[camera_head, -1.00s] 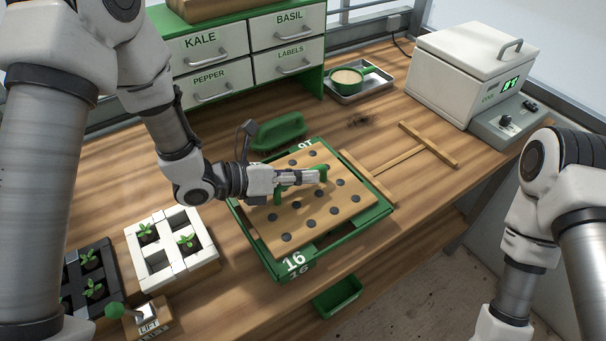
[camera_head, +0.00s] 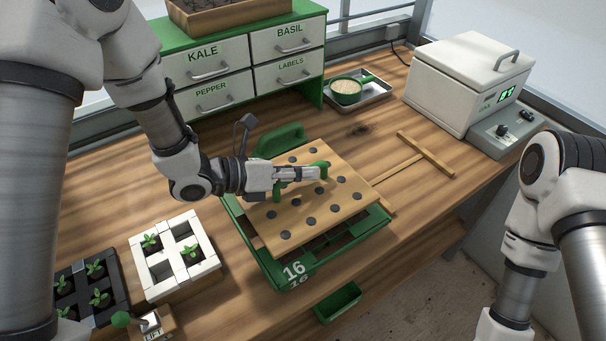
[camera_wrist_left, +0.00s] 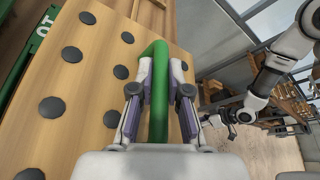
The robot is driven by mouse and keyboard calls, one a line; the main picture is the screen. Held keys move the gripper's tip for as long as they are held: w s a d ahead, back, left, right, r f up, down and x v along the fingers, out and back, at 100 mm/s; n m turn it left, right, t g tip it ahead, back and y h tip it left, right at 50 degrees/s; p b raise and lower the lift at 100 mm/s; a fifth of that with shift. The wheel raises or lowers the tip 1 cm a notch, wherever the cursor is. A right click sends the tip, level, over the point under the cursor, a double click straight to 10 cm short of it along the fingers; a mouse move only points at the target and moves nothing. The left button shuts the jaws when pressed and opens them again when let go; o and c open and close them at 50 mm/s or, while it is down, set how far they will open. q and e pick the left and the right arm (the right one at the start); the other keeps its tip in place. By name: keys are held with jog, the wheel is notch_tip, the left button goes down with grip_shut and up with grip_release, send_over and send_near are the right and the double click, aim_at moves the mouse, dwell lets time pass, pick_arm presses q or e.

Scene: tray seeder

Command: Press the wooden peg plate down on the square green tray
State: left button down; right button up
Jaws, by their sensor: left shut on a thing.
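The wooden peg plate (camera_head: 315,207), with rows of dark round pegs, is over the square green tray (camera_head: 268,272) marked 16. The plate appears raised and off-centre towards the back, leaving the tray's front open to view. My left gripper (camera_head: 305,174) is shut on the plate's green bar handle, which also shows between the fingers in the left wrist view (camera_wrist_left: 158,105). The plate's underside is hidden. My right gripper is outside the head view; my right arm shows small in the left wrist view, with its gripper (camera_wrist_left: 232,124) too small to read.
A green-handled tool (camera_head: 283,138) lies behind the tray and a wooden T-shaped tool (camera_head: 410,160) to its right. A white seedling block (camera_head: 165,285) stands left.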

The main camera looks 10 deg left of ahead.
pick_arm(q)
jog(key=shift+r+p, duration=1.05)
jog(key=shift+r, duration=1.25)
